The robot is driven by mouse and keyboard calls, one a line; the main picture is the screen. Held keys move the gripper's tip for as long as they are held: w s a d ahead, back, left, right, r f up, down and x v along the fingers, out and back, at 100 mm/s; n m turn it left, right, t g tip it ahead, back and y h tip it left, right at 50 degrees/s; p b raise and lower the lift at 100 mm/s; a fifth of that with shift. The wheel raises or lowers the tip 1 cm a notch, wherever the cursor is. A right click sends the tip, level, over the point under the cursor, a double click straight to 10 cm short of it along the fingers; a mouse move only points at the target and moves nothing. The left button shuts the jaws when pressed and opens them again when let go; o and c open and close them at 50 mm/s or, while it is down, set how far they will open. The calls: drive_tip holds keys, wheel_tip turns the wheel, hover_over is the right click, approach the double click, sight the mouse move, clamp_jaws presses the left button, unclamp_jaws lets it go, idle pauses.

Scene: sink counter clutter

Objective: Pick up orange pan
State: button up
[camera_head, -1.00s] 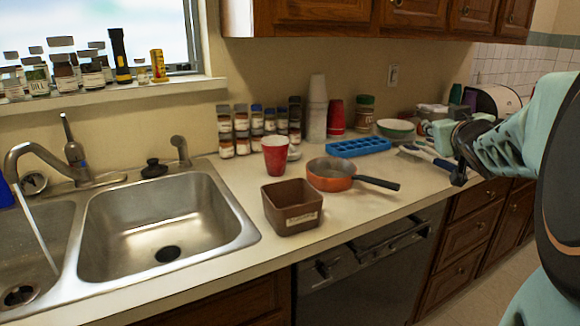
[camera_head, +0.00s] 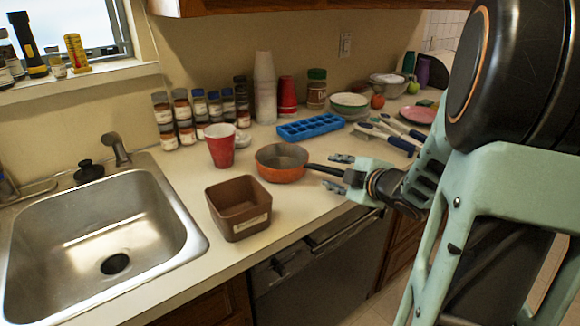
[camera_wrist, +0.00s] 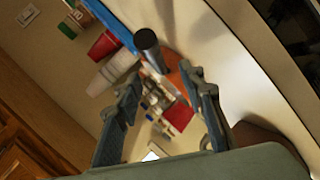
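The orange pan (camera_head: 282,163) sits upright on the counter, with its black handle (camera_head: 322,169) pointing right toward my gripper. My gripper (camera_head: 338,172) is open, with one finger on each side of the handle's end, low over the counter. In the wrist view, the dark handle end (camera_wrist: 147,42) shows between the spread fingertips of my gripper (camera_wrist: 161,70), with part of the orange pan (camera_wrist: 173,72) behind it. I cannot tell whether either finger touches the handle.
A brown square container (camera_head: 239,207) and a red cup (camera_head: 219,145) stand left of the pan. A blue ice tray (camera_head: 311,127) lies behind it, and utensils (camera_head: 392,136) lie behind my gripper. The sink (camera_head: 105,245) is at left. Bare counter lies in front of the pan.

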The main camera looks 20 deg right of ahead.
sight(325, 168)
drive_tip(key=b+x, duration=0.1)
drive_tip(key=x, duration=0.5)
drive_tip(key=shift+w+f, duration=0.15)
drive_tip(key=shift+w, duration=0.25)
clamp_jaws()
